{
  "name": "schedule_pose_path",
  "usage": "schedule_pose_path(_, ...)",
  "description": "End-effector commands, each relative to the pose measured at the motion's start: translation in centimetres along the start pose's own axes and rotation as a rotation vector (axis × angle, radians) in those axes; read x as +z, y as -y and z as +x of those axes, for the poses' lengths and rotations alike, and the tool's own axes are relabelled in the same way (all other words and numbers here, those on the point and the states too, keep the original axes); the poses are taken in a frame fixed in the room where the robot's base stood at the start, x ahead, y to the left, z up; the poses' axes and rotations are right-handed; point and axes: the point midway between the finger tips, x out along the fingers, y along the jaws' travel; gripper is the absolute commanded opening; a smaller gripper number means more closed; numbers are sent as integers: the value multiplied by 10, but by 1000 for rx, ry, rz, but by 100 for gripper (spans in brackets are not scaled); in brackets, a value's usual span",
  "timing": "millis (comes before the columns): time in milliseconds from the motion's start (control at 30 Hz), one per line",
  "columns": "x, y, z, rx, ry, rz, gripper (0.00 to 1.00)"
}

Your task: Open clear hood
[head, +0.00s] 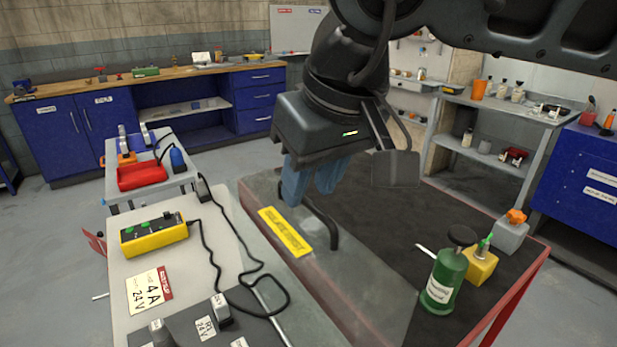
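The clear hood (345,290) is a see-through cover over the near left part of the dark-topped table. It looks closed, lying low over the surface. A yellow label (286,232) is on it, and a dark bar handle (333,232) stands up beside the label. My gripper (312,194) points down with blue fingers at the far end of the handle. The fingers overlap that end in the picture and hide it. I cannot tell whether they touch the handle, or whether they are open or shut.
A green bottle (443,280), a yellow block (480,266) and a grey block with an orange knob (511,235) stand on the table's right side. At left, a bench holds a yellow control box (153,234) with a black cable (246,270). The dark tabletop (425,205) behind is bare.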

Motion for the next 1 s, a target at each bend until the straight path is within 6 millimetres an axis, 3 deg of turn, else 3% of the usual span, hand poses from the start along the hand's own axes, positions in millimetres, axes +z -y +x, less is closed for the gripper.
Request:
schedule_pose_path(400,0,0,11,-1,0,0,37)
schedule_pose_path(800,0,0,11,-1,0,0,0)
schedule_pose_path(1000,0,0,11,-1,0,0,0)
